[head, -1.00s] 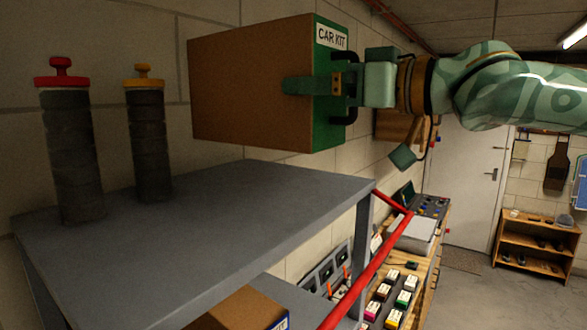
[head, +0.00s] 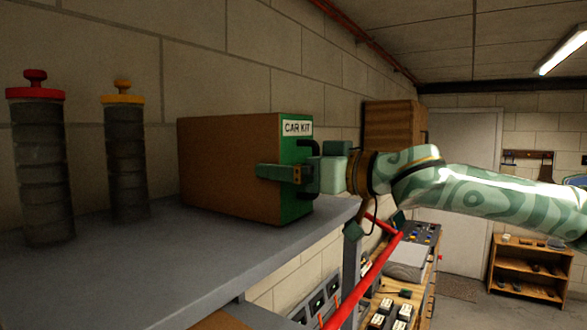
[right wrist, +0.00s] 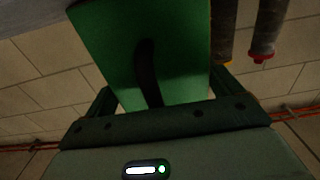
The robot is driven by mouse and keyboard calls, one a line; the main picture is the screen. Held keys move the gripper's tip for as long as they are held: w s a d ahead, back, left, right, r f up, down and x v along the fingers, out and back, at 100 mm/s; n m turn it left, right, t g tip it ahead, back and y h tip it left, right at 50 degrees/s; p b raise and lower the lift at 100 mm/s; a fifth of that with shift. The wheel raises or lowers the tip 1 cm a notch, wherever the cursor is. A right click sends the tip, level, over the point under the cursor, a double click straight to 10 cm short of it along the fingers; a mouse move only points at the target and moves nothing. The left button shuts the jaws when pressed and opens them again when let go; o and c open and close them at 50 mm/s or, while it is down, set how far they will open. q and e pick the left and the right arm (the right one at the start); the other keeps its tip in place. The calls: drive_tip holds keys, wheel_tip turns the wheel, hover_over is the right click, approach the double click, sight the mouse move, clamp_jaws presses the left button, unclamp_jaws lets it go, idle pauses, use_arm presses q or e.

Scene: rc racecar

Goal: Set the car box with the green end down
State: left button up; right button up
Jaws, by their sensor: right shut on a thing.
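The car box (head: 225,165) is a brown carton with a green end (head: 297,150) that bears a CAR KIT label and a black handle. It lies with the green end facing right, towards my arm, not down. My right gripper (head: 288,172) is shut on the box near its green end, one finger along the near side. The box is low over the grey shelf top (head: 215,255); I cannot tell whether it touches. In the right wrist view the green end (right wrist: 110,45) and handle (right wrist: 148,75) sit between the fingers. My left gripper is not in view.
Two dark stacked cylinders, one red-topped (head: 42,170) and one yellow-topped (head: 125,160), stand on the shelf left of the box. A red rail (head: 365,272) runs beside the shelf's right side. A workbench (head: 410,260) with small items stands beyond. The front shelf top is clear.

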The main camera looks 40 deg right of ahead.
drive_tip(key=o, duration=0.9)
drive_tip(key=shift+a, duration=0.15)
drive_tip(key=shift+c, duration=0.2)
drive_tip(key=shift+r, duration=0.1)
drive_tip(key=shift+b+v, duration=0.65)
drive_tip(key=shift+v, duration=0.55)
drive_tip(key=p+v, duration=0.3)
drive_tip(key=v, duration=0.6)
drive_tip(key=shift+s+p, duration=0.35)
